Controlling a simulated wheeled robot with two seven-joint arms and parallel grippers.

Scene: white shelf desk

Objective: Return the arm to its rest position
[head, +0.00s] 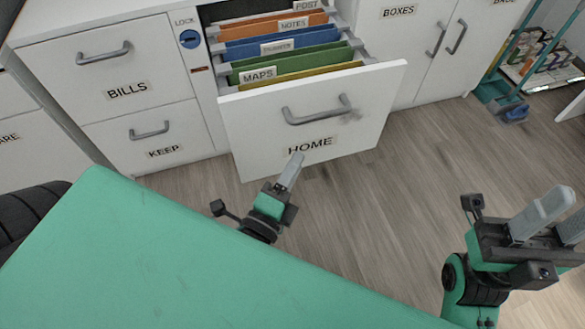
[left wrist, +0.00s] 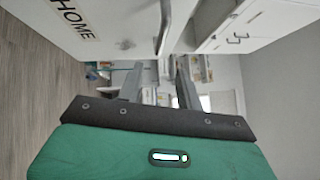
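My left gripper (head: 292,170) is in front of the pulled-out HOME drawer (head: 250,135), just below its grey handle (head: 318,112) in the head view. In the left wrist view my left gripper (left wrist: 157,82) has its two fingers apart with nothing between them. The drawer front and handle (left wrist: 163,28) show there beyond the fingers, apart from them. My right gripper (head: 566,212) is at the right edge, over the floor, with its fingers apart and empty; one finger is partly cut off.
The HOME drawer holds coloured folders (head: 285,54) and juts out over the wood floor (head: 400,160). The BILLS drawer (head: 105,70) and KEEP drawer (head: 155,133) are shut at left. The BOXES doors (head: 400,50) are shut. A teal dustpan (head: 500,100) stands at upper right.

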